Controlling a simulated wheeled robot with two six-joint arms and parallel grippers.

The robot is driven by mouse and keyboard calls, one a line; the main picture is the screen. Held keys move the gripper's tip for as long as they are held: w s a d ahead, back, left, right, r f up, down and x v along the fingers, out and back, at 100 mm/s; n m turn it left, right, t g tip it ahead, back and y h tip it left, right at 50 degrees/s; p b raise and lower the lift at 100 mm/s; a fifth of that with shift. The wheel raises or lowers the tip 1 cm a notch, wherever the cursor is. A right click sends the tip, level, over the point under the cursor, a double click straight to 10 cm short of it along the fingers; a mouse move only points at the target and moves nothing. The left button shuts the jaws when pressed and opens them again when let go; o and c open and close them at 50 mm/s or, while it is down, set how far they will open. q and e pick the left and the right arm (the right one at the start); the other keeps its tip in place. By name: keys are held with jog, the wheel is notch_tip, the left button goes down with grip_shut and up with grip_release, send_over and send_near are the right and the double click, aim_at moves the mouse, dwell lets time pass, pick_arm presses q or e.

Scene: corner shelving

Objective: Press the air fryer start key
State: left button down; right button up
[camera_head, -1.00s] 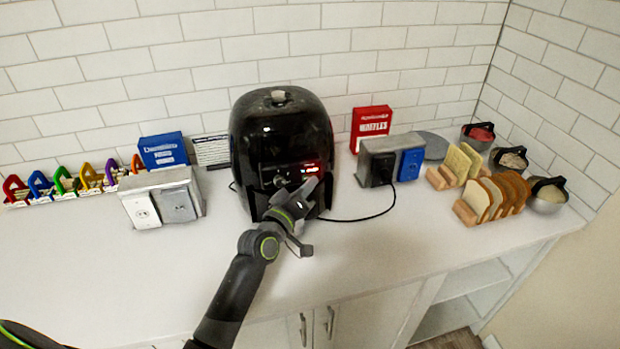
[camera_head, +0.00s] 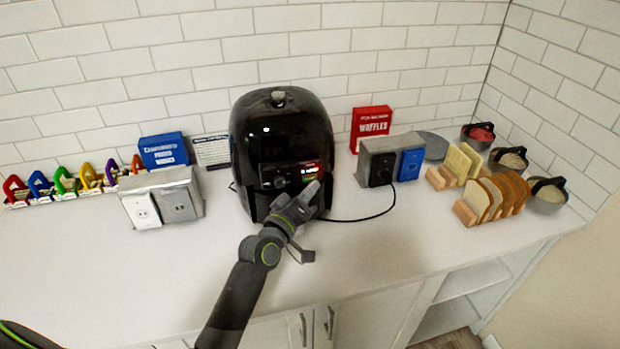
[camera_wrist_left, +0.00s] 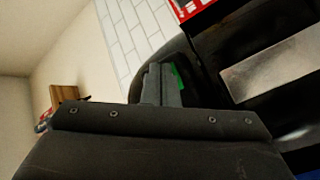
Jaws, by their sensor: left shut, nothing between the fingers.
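The black air fryer (camera_head: 281,125) stands upright on the white counter near the back wall. In the left wrist view the shut fingers (camera_wrist_left: 163,78) point toward the dark fryer body (camera_wrist_left: 215,60), with a pale metallic strip at right. My right gripper is not in view.
A grey outlet box (camera_head: 163,197) stands left of the fryer. Another outlet box (camera_head: 404,146) with a cable stands right. A red waffles box (camera_head: 371,124), a blue box (camera_head: 163,151) and bread racks (camera_head: 494,197) are around. The counter front (camera_head: 130,280) is clear.

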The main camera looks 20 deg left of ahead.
pick_arm(q)
jog(key=s+d, duration=0.1)
jog(key=s, duration=0.1)
jog(key=s+d, duration=0.1)
jog(key=s, duration=0.1)
jog(key=shift+d, duration=0.4)
jog(key=shift+s, duration=0.1)
dwell(1.4)
